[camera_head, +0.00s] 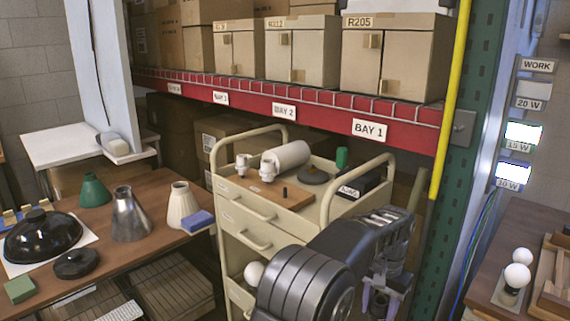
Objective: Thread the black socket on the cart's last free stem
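The beige cart (232,222) stands in the middle with a wooden board (251,183) on its top. A short dark stem (285,192) stands bare near the board's right end. Two white fittings, one small (242,163) and one (267,171) beside a large white cylinder (289,155), stand on the board's left part. I cannot make out the black socket for sure. My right gripper (378,301) points down in front of the cart's right side, below its top; its fingertips are small and partly hidden, so I cannot tell whether it holds anything. My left gripper is out of view.
On the cart top lie a black disc (314,175), a green piece (341,158) and a black labelled box (358,187). The left table (150,236) holds lampshades. The right table (487,247) holds white bulbs (517,275). A red shelf beam (310,107) runs behind the cart.

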